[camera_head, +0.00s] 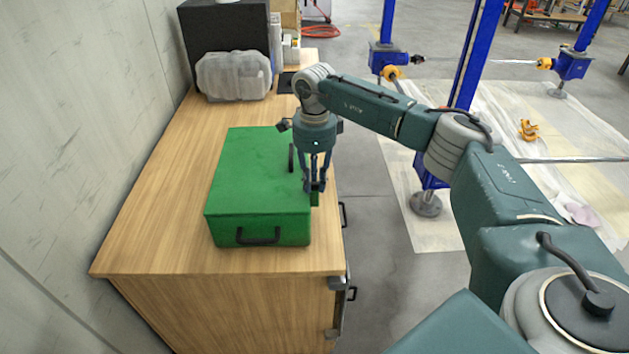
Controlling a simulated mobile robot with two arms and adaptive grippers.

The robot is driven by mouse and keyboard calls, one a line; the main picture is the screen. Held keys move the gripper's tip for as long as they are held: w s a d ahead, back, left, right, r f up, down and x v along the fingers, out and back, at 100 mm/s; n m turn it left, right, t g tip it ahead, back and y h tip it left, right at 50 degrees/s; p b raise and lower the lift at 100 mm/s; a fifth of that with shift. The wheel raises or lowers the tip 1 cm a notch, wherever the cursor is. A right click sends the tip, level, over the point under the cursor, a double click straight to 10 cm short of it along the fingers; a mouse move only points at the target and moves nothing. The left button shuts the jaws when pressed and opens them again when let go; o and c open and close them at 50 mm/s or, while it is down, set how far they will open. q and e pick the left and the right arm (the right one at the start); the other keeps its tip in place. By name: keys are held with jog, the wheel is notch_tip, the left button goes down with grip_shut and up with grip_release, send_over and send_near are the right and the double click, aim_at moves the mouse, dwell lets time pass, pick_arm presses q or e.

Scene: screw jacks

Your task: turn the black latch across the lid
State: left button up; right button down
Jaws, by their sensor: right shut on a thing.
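A green case (255,180) with a closed lid lies on the wooden cabinet top. A black handle (258,236) is on its front side. My right gripper (314,187) reaches down at the case's right edge, its fingers closed together. The jaws are shut on a small dark part there, which seems to be the black latch; fingers hide most of it. A small green block (315,199) sticks out just below the fingertips. A dark upright piece (291,158) shows left of the gripper over the lid; I cannot tell whether it belongs to the case. My left gripper is not in view.
A wall (80,100) runs along the left. Blue posts (474,55) stand on the floor to the right. The wood left of the case is clear.

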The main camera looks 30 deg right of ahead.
aim_at(314, 184)
jog(key=shift+w+r, duration=0.1)
jog(key=shift+r, duration=0.05)
jog(key=c, duration=1.6)
grip_release()
jog(key=shift+o, duration=0.3)
jog(key=shift+a, duration=0.1)
notch_tip(314, 184, up, 12)
